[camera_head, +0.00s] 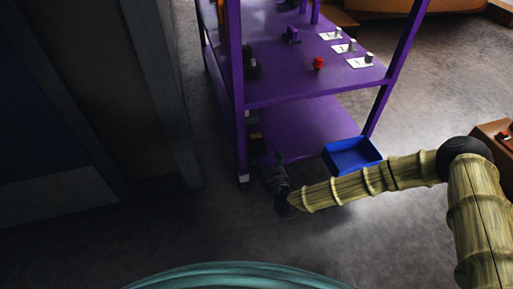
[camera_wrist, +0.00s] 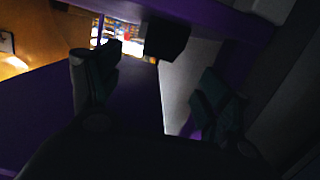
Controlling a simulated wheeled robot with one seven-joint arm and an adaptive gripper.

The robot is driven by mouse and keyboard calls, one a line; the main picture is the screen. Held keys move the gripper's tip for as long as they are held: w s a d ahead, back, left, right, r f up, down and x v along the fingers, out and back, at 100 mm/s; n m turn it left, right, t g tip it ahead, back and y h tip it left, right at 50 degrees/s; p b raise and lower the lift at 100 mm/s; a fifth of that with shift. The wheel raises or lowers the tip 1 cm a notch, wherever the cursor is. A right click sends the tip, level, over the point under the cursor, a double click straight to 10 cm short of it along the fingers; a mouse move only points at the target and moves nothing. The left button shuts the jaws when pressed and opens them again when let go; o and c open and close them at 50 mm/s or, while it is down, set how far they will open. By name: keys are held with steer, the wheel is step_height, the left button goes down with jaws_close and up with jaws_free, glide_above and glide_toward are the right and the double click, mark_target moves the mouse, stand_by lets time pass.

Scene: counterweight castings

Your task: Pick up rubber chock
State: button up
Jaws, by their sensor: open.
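A dark, blocky thing (camera_wrist: 167,40), which looks like the rubber chock, shows in the wrist view ahead of the gap between my fingers, near a purple shelf edge. A dark item (camera_head: 256,146) at the left end of the lower shelf in the head view may be the same thing; it is too dim to be sure. My gripper (camera_head: 273,160) is at the lower shelf's near left edge. In the wrist view my gripper (camera_wrist: 159,62) is open, with its fingers spread and nothing between them.
The purple rack (camera_head: 315,88) has posts close to my gripper. A blue bin (camera_head: 352,155) is at the lower shelf's right. A red part (camera_head: 319,63), white plates and dark blocks (camera_head: 251,69) are on the shelf above. The floor at left is clear.

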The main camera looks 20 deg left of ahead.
mark_target(258, 144)
steer(key=b+x, duration=0.1)
steer(key=x, duration=0.2)
steer(key=shift+w+a+f, duration=0.1)
steer(key=b+x, duration=0.2)
steer(key=x, duration=0.2)
steer(key=shift+w+a+f+b, duration=0.15)
steer(key=shift+w+a+b, duration=0.05)
steer(key=shift+w+b, duration=0.1)
steer(key=shift+w+a, duration=0.2)
steer(key=shift+w, duration=0.15)
steer(key=c, duration=1.1)
steer(key=shift+c, duration=1)
steer(key=shift+r, duration=0.25)
